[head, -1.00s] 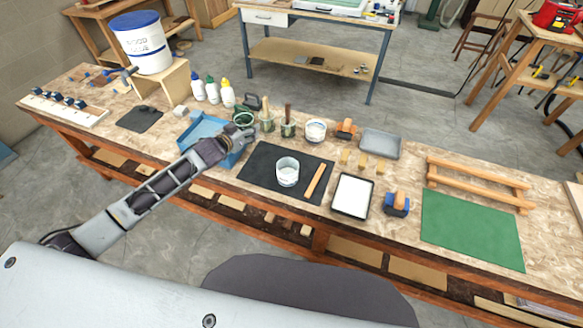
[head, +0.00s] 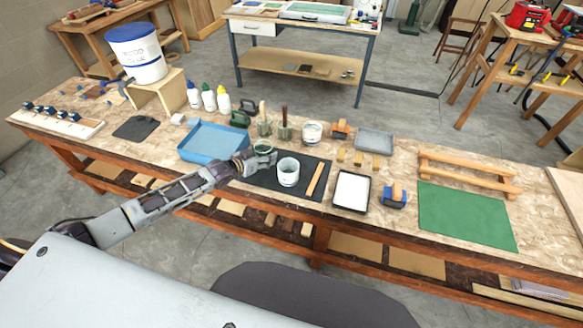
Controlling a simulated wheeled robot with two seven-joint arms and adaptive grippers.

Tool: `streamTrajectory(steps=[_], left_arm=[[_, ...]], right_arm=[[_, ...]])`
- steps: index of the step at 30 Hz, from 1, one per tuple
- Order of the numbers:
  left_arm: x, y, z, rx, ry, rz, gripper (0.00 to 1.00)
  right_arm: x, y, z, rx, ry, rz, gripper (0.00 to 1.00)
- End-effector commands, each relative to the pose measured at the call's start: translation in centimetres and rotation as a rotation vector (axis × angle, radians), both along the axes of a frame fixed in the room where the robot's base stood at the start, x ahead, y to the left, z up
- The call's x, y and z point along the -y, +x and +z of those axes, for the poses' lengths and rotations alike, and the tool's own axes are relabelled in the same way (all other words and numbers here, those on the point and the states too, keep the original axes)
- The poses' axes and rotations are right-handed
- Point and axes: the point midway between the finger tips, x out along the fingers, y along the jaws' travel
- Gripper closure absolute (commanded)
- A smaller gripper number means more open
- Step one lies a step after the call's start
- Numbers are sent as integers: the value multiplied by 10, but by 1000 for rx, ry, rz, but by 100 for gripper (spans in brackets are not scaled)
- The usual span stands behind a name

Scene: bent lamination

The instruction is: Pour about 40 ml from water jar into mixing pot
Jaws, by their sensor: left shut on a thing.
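The mixing pot (head: 288,174), a pale cup with a whitish inside, stands upright on the black mat (head: 318,164) near the middle of the bench. My left gripper (head: 256,158) comes in from the left and is shut on a small glass jar, the water jar (head: 263,147). The jar is just left of the pot and slightly behind it, roughly upright, and apart from it. The gripper hides its lower part. The water level cannot be made out. My right gripper is out of view.
A wooden stick (head: 315,180) lies right of the pot on the mat. A blue tray (head: 211,141) is to the left, and a white-filled tray (head: 352,190) to the right. Containers with brushes (head: 284,131) and a white tub (head: 312,132) stand behind.

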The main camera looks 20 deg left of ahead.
Motion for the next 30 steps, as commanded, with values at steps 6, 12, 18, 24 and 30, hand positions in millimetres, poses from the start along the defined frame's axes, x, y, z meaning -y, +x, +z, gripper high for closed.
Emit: streamTrajectory(steps=[6, 12, 18, 24, 30], left_arm=[[8, 5, 16, 2, 1, -30, 76], [11, 8, 25, 3, 2, -58, 76], [12, 8, 26, 2, 0, -71, 76], [13, 8, 25, 1, 0, -74, 76], [13, 7, 26, 2, 2, -73, 76]], right_arm=[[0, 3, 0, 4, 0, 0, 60], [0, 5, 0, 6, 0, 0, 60], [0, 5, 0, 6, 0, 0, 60], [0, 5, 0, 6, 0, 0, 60], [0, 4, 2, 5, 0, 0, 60]])
